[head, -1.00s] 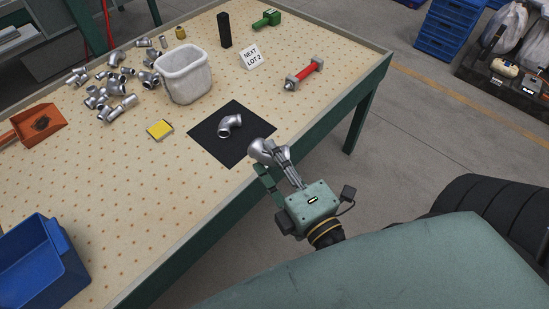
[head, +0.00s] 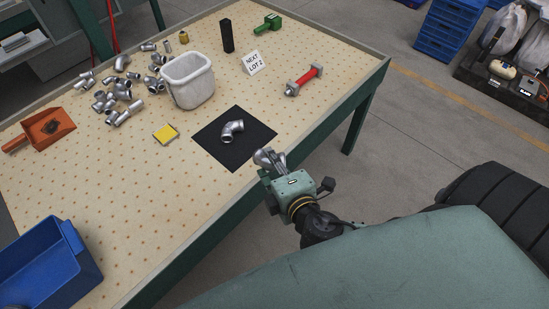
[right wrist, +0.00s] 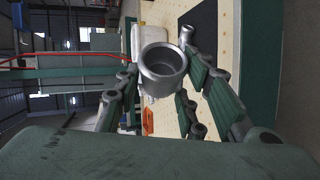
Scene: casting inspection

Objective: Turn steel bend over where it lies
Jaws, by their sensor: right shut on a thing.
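A steel bend (head: 231,131) lies on a black mat (head: 215,153) near the table's front edge. My right gripper (head: 270,161) is beside the mat's near corner, at the table's edge, apart from that bend. It is shut on a second steel fitting (head: 262,156), partly hidden by the fingers. In the right wrist view this held fitting (right wrist: 162,70) sits between the fingers, with one round opening facing the camera. The bend on the mat shows small behind it (right wrist: 187,34). My left gripper is not in view.
A white bin (head: 190,90), a yellow pad (head: 165,134) and several loose fittings (head: 118,98) are on the table. A red-handled tool (head: 304,80) and a "NEXT LOT 2" sign (head: 253,62) stand farther right. A blue bin (head: 82,270) is at the front left.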

